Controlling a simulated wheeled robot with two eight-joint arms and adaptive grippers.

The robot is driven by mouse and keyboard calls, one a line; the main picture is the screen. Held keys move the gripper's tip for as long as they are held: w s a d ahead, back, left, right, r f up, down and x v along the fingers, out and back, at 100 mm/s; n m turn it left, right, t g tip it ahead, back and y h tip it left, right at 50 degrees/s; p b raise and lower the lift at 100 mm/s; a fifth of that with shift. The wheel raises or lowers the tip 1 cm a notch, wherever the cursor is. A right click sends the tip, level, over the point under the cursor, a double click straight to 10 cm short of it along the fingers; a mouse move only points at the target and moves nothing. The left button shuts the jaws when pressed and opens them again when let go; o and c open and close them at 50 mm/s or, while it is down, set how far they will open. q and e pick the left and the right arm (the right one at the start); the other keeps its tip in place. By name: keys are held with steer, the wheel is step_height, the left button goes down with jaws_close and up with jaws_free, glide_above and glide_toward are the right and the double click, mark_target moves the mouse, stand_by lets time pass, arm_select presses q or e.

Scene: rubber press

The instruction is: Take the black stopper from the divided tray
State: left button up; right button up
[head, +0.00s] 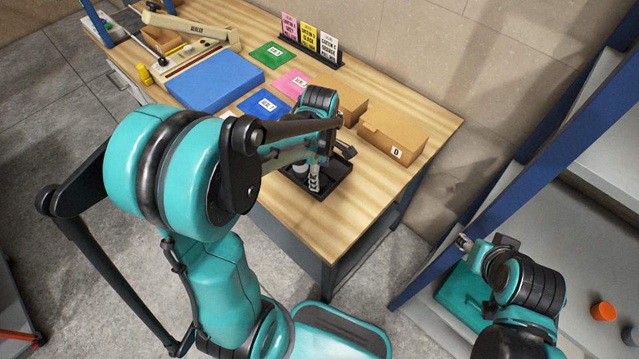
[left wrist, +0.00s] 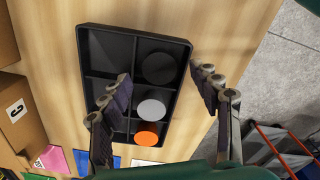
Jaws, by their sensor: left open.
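The black divided tray (left wrist: 110,32) lies on the wooden table; it also shows in the head view (head: 338,190), partly behind my left arm. In the left wrist view the black stopper (left wrist: 160,67) sits in a right-hand compartment, dark against the dark tray. A light grey stopper (left wrist: 151,108) and an orange stopper (left wrist: 146,138) sit in the compartments below it. My left gripper (left wrist: 160,76) is open and empty above the tray, one finger to each side of the stopper column. My right gripper (head: 463,242) is far from the tray, by the shelving; its jaws are too small to read.
Cardboard boxes (head: 393,137) stand beside the tray toward the wall. Blue-framed shelving (head: 575,100) stands at right. Bare table lies right of the tray.

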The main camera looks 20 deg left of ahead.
arm_select(q)
step_height(320, 180, down, 3)
steer(key=shift+b, duration=0.3)
steer(key=shift+s+r, duration=0.1)
steer(key=c, duration=1.1)
